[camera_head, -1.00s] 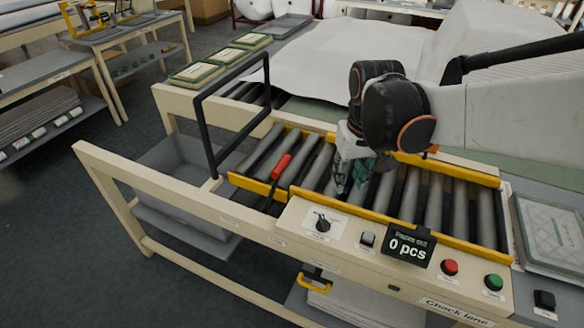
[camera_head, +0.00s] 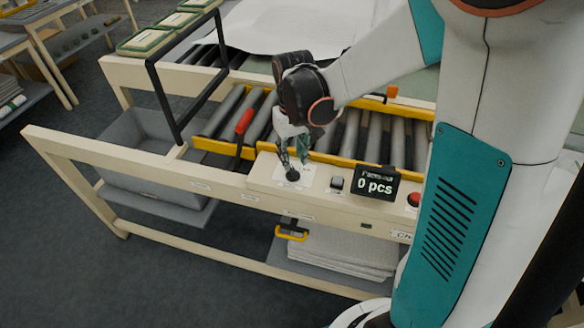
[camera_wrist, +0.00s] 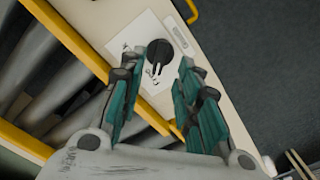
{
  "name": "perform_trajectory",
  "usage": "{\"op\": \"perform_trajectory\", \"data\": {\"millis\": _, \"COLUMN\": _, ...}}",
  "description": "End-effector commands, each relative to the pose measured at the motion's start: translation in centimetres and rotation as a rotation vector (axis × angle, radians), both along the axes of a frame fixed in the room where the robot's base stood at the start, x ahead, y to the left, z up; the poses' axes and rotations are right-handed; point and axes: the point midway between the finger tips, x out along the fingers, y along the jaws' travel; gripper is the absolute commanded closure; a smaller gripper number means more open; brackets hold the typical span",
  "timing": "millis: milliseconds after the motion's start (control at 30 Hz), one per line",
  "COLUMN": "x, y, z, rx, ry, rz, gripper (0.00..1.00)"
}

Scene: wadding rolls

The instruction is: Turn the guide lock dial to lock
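The guide lock dial (camera_head: 292,175) is a small black knob on a white label plate at the left end of the cream control panel. In the wrist view the dial (camera_wrist: 159,52) sits on its white card, just beyond my fingertips and roughly between them. My gripper (camera_head: 293,160) points down over the dial in the head view. Its teal-padded fingers (camera_wrist: 156,84) are apart with nothing between them. The markings on the card are too small to read.
A grey push button (camera_head: 336,183), a counter display (camera_head: 375,184) reading 0 pcs and a red button (camera_head: 414,199) sit right of the dial. Behind are the rollers with yellow rails (camera_head: 222,146) and a red-handled lever (camera_head: 243,121). A black frame (camera_head: 160,90) stands left.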

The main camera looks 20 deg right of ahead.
Motion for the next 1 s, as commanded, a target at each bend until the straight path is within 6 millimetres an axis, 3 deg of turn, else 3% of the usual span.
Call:
{"op": "perform_trajectory", "data": {"millis": 100, "x": 0.0, "y": 0.0, "z": -2.3, "rx": 0.000, "ry": 0.000, "rz": 0.000, "gripper": 0.69}}
{"op": "perform_trajectory", "data": {"millis": 300, "x": 0.0, "y": 0.0, "z": -4.3, "rx": 0.000, "ry": 0.000, "rz": 0.000, "gripper": 0.69}}
{"op": "perform_trajectory", "data": {"millis": 667, "x": 0.0, "y": 0.0, "z": -4.7, "rx": 0.000, "ry": 0.000, "rz": 0.000, "gripper": 0.69}}
{"op": "perform_trajectory", "data": {"millis": 700, "x": 0.0, "y": 0.0, "z": -4.7, "rx": 0.000, "ry": 0.000, "rz": 0.000, "gripper": 0.71}}
{"op": "perform_trajectory", "data": {"millis": 833, "x": 0.0, "y": 0.0, "z": -4.7, "rx": 0.000, "ry": 0.000, "rz": 0.000, "gripper": 1.00}}
{"op": "perform_trajectory", "data": {"millis": 1000, "x": 0.0, "y": 0.0, "z": -4.7, "rx": 0.000, "ry": 0.000, "rz": 0.000, "gripper": 1.00}}
